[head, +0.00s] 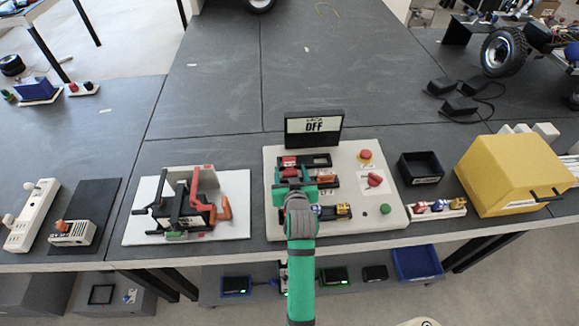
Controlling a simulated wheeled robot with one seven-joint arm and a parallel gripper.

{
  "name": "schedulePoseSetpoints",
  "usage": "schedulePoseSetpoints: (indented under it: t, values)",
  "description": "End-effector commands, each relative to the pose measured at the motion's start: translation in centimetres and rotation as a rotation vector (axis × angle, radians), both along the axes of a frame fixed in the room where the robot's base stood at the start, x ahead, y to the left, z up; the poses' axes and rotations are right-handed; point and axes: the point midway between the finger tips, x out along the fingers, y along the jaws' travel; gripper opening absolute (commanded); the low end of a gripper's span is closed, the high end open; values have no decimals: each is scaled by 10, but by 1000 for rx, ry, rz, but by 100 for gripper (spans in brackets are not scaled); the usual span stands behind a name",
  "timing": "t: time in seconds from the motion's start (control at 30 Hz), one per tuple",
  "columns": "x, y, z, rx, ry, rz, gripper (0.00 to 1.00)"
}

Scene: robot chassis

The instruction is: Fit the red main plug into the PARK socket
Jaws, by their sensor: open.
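A white panel board (400,212) stands in the middle of the table with black sockets on its left half. A red plug-like part (289,161) sits at the left end of the upper black socket block (318,160). I cannot tell for sure that it is the main plug. My green gripper (292,178) is open over the board's left side, just in front of that part. It hides part of the board beneath. Another red part (328,181) shows right of the gripper. A yellow plug (343,210) sits in a lower block. The PARK label cannot be read.
A display reading OFF (314,128) stands behind the board. A red button (365,154), red switch (375,180) and green button (386,209) are on its right. A black tray (420,167) and yellow case (510,175) lie right; a black-framed fixture (190,205) stands left.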

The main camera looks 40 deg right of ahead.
Motion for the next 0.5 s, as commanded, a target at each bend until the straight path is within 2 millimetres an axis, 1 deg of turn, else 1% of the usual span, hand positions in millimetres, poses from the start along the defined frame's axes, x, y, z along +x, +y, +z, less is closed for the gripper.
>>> schedulePoseSetpoints:
  t: [0.1,0.27,0.3,0.47,0.5]
  values:
    - [3,-2,-1,0,0,0,58]
    - [3,-2,-1,0,0,0,58]
    - [3,-2,-1,0,0,0,53]
    - [3,-2,-1,0,0,0,15]
    - [3,-2,-1,0,0,0,12]
